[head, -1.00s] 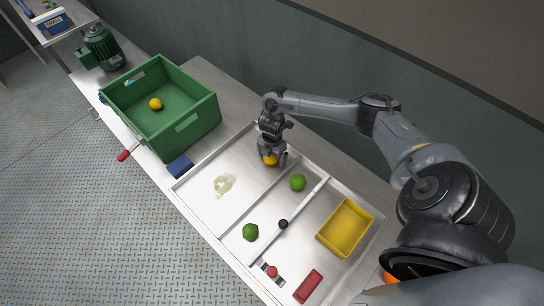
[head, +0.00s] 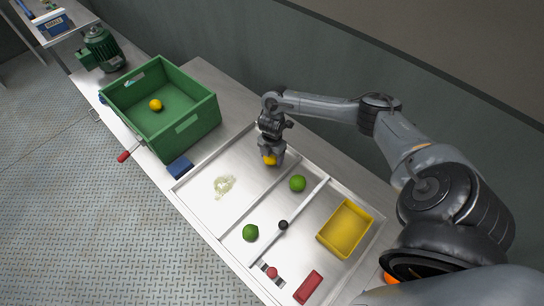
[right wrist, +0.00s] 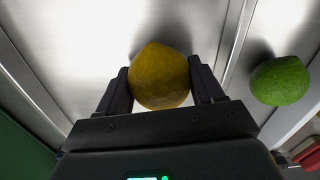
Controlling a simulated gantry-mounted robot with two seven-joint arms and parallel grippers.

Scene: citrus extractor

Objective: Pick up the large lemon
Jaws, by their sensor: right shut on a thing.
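A yellow lemon (head: 269,160) is between the fingers of my right gripper (head: 271,156), over the upper part of the metal tray. In the right wrist view the lemon (right wrist: 160,77) fills the gap between both fingertips (right wrist: 163,88), and the gripper is shut on it. I cannot tell clearly whether the lemon is clear of the tray surface. Another yellow fruit (head: 155,104) lies inside the green crate (head: 190,127). My left gripper is not in view.
Two green limes (head: 298,183) (head: 250,232) lie in the middle compartment. A yellow bin (head: 344,228), a red block (head: 308,287) and a black knob (head: 283,225) are at the right. A pale splash (head: 223,186) lies on the left tray section. A blue block (head: 179,167) sits by the crate.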

